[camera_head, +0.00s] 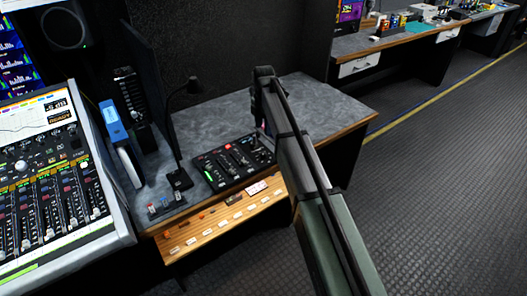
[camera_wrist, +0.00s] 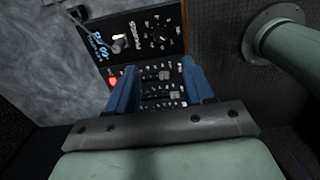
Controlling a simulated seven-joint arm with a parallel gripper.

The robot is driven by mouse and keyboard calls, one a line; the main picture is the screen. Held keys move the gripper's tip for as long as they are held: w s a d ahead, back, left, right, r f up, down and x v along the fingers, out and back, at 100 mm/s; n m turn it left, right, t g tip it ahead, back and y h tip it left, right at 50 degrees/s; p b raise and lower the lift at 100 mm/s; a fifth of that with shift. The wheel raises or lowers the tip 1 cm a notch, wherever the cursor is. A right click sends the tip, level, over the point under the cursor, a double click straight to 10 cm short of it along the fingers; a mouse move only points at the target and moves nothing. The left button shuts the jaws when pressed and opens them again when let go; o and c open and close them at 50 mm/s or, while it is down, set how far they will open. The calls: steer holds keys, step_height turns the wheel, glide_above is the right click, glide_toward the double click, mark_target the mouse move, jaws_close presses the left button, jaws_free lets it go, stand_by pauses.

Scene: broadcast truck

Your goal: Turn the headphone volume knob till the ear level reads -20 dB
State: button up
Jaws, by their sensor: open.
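A small black control panel (camera_head: 233,162) with a red button, a green button and several sliders sits on the grey desk. In the wrist view, the panel (camera_wrist: 148,22) shows a pale knob and a dark round dial with white marks around it. The knobs lie beyond the fingertips.
The big mixing console (camera_head: 120,225) stands at left. A thin dark screen (camera_head: 152,85) and a gooseneck lamp or microphone (camera_head: 178,178) stand left of the panel. Wooden front strip (camera_head: 225,215) holds small buttons. The grey desk top (camera_head: 205,108) behind the panel is clear.

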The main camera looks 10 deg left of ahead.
mark_target(264, 153)
step_height(264, 153, down, 13)
steer(key=shift+f, duration=0.15)
stand_by(0.4)
steer(key=shift+c, duration=0.2)
jaws_close()
stand_by(0.4)
steer(key=shift+m, duration=2.8)
